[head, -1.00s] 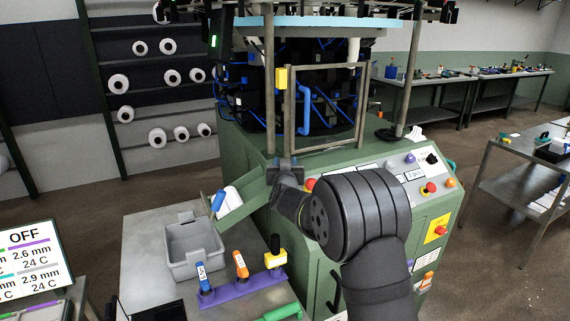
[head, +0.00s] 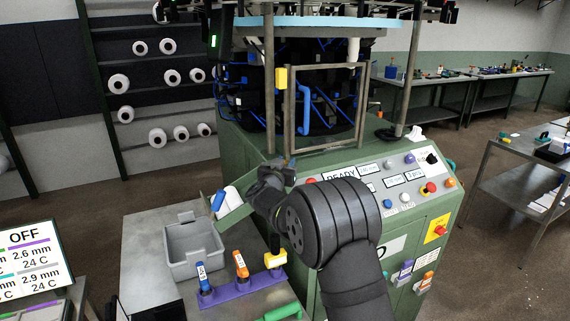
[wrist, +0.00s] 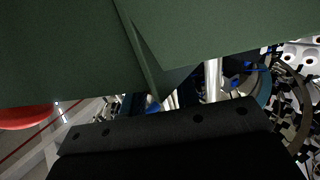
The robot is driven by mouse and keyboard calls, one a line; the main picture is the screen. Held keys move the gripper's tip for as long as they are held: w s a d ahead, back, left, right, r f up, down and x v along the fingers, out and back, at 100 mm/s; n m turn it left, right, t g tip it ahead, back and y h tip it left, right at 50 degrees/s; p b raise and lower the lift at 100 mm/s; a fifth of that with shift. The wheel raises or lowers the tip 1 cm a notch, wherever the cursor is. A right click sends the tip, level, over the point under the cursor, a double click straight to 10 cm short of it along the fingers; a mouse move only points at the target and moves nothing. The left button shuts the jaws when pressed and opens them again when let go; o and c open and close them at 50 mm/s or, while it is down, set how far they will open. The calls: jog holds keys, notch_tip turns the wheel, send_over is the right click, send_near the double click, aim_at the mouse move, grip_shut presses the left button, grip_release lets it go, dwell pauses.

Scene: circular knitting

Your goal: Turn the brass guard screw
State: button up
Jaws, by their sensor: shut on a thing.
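The guard (head: 328,147), a metal frame, stands upright at the front of the green knitting machine in the head view. My gripper (head: 288,163) is just below its lower left corner, low over the machine's top edge. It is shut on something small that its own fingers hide. I cannot make out the brass guard screw in either view. In the wrist view a dark bar (wrist: 170,130) fills the lower part, close to green machine panels (wrist: 220,35).
A yellow block (head: 281,78) sits on the guard's left post. A control panel (head: 395,185) slopes to the right. A grey bin (head: 193,250) and a purple rack (head: 240,285) with coloured handles stand on the metal table at front left.

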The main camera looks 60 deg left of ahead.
jog(key=shift+r+m+t+h, duration=0.2)
jog(key=shift+m+t+h, duration=0.4)
jog(key=shift+t+h, duration=0.1)
jog(key=o, duration=0.9)
jog(key=shift+f, duration=0.1)
jog(key=shift+o, duration=0.2)
jog(key=shift+s, duration=0.1)
jog(key=v, duration=1.7)
jog(key=shift+d, duration=0.2)
